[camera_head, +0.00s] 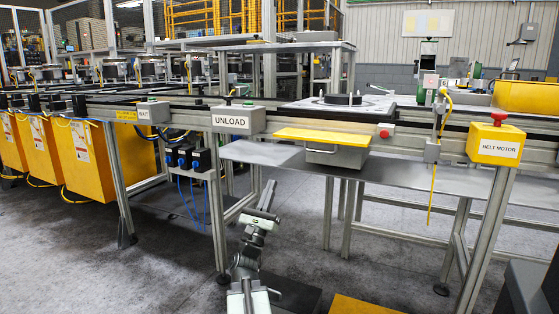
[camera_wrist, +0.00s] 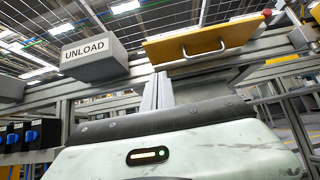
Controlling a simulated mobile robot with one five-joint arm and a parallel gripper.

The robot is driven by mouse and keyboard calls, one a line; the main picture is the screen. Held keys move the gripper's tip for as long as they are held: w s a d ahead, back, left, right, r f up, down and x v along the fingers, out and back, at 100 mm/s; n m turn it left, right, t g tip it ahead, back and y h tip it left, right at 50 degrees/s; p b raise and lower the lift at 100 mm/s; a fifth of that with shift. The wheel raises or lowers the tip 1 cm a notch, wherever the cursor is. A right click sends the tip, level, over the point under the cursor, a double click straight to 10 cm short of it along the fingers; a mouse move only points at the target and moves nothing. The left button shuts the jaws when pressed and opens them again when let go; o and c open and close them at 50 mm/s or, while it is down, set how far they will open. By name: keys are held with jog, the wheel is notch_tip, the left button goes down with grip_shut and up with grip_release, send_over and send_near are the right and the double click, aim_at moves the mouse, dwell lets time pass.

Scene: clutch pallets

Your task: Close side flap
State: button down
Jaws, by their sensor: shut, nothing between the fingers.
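The yellow side flap (camera_head: 322,136) sits on the front of the conveyor rail, right of the UNLOAD box, and looks nearly flat and jutting outward. In the wrist view the flap (camera_wrist: 225,36) is seen from below, with a silver bar handle (camera_wrist: 203,50) on it. My gripper (camera_head: 269,188) is in front of and below the rail, left of the flap and apart from it. In the wrist view its fingers (camera_wrist: 158,88) are together and empty, pointing up at the space between the UNLOAD box and the handle.
The grey UNLOAD box (camera_head: 238,120) also shows in the wrist view (camera_wrist: 95,59). A red knob (camera_head: 385,133) is right of the flap. The yellow BELT MOTOR box (camera_head: 495,145) is farther right. A grey shelf (camera_head: 400,183) lies below the rail. Yellow bins (camera_head: 85,158) stand left.

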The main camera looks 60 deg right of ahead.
aim_at(283, 137)
jog(key=p+x, duration=0.3)
jog(key=x, duration=0.1)
jog(key=a+r+p+x, duration=0.1)
jog(key=p+x, duration=0.3)
jog(key=a+r+p+x, duration=0.1)
jog(key=p+x, duration=0.3)
jog(key=x, duration=0.1)
jog(key=shift+w+a, duration=0.1)
jog(key=shift+f, duration=0.1)
